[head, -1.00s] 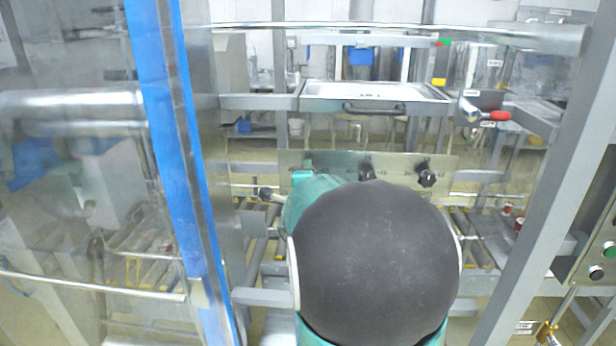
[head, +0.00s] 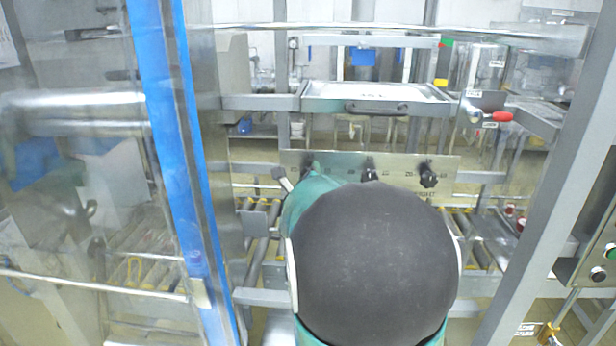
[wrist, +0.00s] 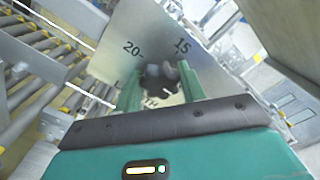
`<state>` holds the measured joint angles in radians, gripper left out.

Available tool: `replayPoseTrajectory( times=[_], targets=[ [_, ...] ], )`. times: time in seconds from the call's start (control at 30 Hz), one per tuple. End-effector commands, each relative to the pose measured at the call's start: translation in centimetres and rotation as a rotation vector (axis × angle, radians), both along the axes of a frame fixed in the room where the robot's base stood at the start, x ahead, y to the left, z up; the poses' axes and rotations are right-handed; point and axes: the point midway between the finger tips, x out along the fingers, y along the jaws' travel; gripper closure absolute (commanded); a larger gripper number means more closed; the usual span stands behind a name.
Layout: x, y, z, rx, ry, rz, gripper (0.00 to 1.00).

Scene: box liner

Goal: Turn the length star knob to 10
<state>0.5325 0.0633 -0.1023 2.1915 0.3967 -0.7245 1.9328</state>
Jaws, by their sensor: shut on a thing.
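The length star knob (wrist: 160,76) is black and lobed. It sits on a metal panel (wrist: 170,22) marked 20 and 15, with letters of the label partly hidden below it. My gripper (wrist: 157,76) has its two green fingers on either side of the knob, shut on it. I cannot clearly read the knob's setting. In the head view the panel (head: 345,160) stands ahead; my arm covers part of it, and my gripper reaches its left end, where the length knob is mostly hidden.
Two more black star knobs, a middle one (head: 369,171) and a right one (head: 427,176), are on the same panel. A blue-edged clear door (head: 172,150) stands close on the left. A grey frame post (head: 560,180) stands on the right. A tray (head: 375,92) is above the panel.

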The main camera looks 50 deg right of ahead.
Motion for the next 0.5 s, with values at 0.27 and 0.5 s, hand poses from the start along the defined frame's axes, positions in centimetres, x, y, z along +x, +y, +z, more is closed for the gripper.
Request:
replayPoseTrajectory(
  times=[0.27,0.5],
  targets=[
    [-0.13,-0.07,-0.34,0.024,-0.018,-0.003,0.82],
    [-0.19,-0.12,-0.4,0.025,-0.017,-0.005,0.82]
  ],
)
